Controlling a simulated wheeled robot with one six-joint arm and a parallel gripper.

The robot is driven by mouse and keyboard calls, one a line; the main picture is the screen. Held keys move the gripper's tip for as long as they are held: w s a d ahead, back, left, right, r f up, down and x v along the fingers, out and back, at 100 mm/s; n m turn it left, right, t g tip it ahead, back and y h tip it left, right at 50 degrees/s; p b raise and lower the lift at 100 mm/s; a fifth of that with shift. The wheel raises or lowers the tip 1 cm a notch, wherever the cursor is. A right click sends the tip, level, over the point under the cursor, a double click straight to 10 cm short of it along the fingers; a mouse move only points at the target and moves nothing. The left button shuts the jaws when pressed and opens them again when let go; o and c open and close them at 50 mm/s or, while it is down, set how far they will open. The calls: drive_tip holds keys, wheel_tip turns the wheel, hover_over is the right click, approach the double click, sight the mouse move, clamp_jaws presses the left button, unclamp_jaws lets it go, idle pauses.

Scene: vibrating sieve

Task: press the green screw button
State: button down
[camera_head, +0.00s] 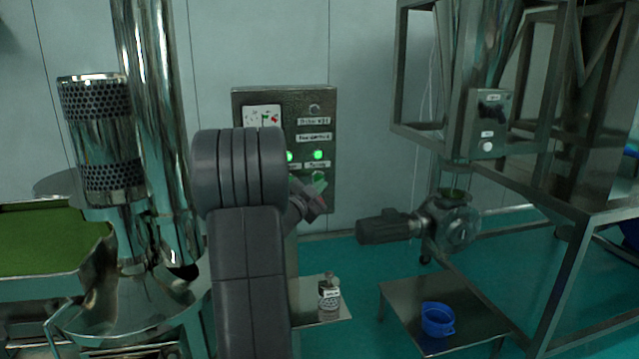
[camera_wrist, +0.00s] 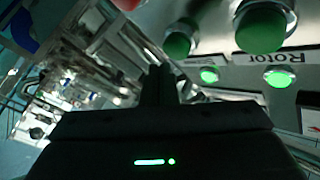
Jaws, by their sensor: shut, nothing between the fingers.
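The control panel (camera_head: 322,98) stands in the middle, partly hidden behind my arm. My gripper (camera_head: 318,190) is shut and empty in front of the panel's lower right part. The wrist view looks upside down and shows my closed fingers (camera_wrist: 159,75) pointing toward the panel. A large green button (camera_wrist: 264,25) sits at the upper right, by an inverted label that seems to read "Rotor". A second green button (camera_wrist: 182,38) is left of it, nearer my fingertips; I cannot read its label. I cannot tell whether my fingers touch it.
Two lit green lamps, one on the right (camera_wrist: 278,77) and one left of it (camera_wrist: 209,75), are near the buttons. A red button (camera_wrist: 127,3) is at the top edge. A bottle (camera_head: 329,298) stands below the panel, and a blue container (camera_head: 437,319) on a low table.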

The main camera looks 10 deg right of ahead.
drive_tip(key=shift+s, duration=0.1)
drive_tip(key=s+b, duration=0.1)
drive_tip(key=s, duration=0.4)
drive_tip(key=shift+d+b, duration=0.1)
drive_tip(key=shift+b, duration=0.2)
idle(2.1)
